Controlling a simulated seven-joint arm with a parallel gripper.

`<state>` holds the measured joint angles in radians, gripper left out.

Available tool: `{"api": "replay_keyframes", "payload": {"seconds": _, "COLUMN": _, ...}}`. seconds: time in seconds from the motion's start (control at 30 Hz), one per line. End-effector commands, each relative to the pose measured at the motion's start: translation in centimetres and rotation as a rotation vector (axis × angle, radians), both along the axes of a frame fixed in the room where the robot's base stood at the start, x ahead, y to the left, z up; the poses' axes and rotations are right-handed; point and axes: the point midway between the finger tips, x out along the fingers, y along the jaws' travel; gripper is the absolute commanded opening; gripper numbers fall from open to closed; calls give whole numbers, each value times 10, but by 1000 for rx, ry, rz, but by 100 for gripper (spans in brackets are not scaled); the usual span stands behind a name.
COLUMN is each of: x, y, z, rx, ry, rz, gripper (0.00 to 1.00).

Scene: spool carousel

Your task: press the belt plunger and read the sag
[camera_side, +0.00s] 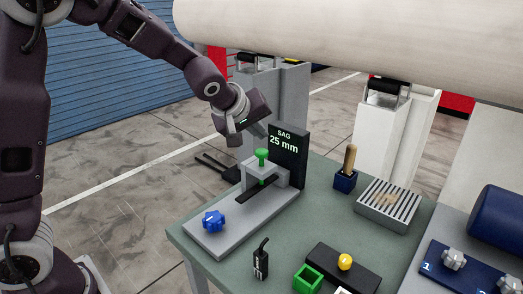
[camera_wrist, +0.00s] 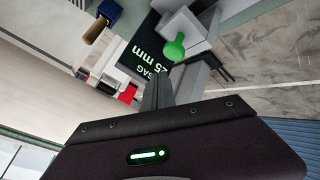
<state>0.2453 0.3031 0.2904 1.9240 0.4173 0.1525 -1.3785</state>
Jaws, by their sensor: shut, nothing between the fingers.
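The green belt plunger (camera_side: 262,157) stands upright on a light grey bracket (camera_side: 268,171) over a black belt (camera_side: 256,190) on a grey base plate. A black display (camera_side: 289,155) behind it reads "SAG 25 mm". The plunger (camera_wrist: 175,46) and the display (camera_wrist: 146,62) also show in the wrist view. My gripper (camera_wrist: 158,92) is shut and empty. In the side view it hangs above and close to the plunger's top, beside the display; its fingertips are hard to make out there. In the wrist view the fingers point toward the plunger, and I see no clear contact.
A blue star knob (camera_side: 213,221) sits at the plate's front end. A wooden-handled tool stands in a blue holder (camera_side: 345,181) near a slatted grey box (camera_side: 388,204). A black radio (camera_side: 261,262), a green open box (camera_side: 307,279) and a yellow knob (camera_side: 345,262) are in front.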

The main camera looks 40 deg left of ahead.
Motion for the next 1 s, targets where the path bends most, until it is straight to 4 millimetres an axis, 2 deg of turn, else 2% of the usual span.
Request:
{"api": "replay_keyframes", "payload": {"seconds": 0.2, "x": 0, "y": 1, "z": 23, "rx": -2, "ry": -3, "rz": 2, "gripper": 0}}
{"api": "replay_keyframes", "payload": {"seconds": 0.37, "x": 0, "y": 0, "z": 34, "rx": -1, "ry": -1, "rz": 0, "gripper": 0}}
{"api": "replay_keyframes", "payload": {"seconds": 1.0, "x": -4, "y": 0, "z": 38, "rx": 3, "ry": 3, "rz": -5, "gripper": 0}}
